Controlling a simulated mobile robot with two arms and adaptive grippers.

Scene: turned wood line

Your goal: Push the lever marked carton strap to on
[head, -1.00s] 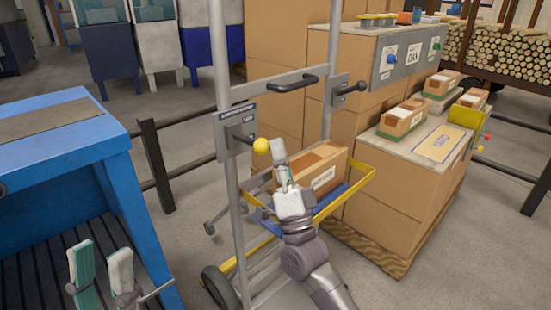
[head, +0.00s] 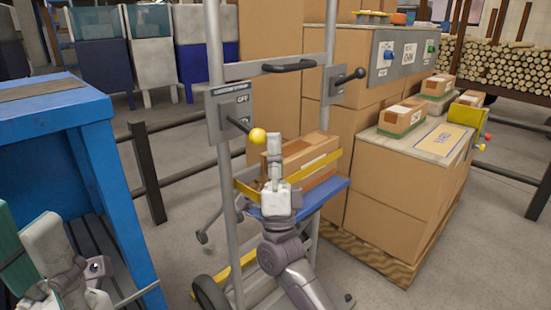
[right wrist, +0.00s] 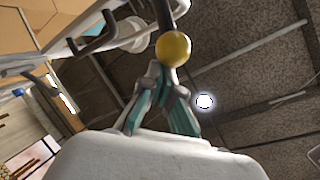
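A lever with a yellow ball knob (head: 257,136) sticks out from a grey plate (head: 234,112) on the left post of an upright metal frame. A small sign on the plate seems to read OFF; its heading is too small to read. The lever slants down toward me. My right gripper (head: 274,140) points up just right of the knob in the head view. In the right wrist view its fingers are together and empty, with the yellow ball (right wrist: 173,48) just beyond their tips; contact is unclear. My left gripper (head: 40,250) is at the lower left, partly cut off, fingers apart.
A second lever with a black knob (head: 359,73) is on the right post, and a black handle (head: 289,65) spans between. A carton (head: 300,155) sits in the frame behind my right gripper. Stacked cartons stand right; a blue bench (head: 60,130) stands left.

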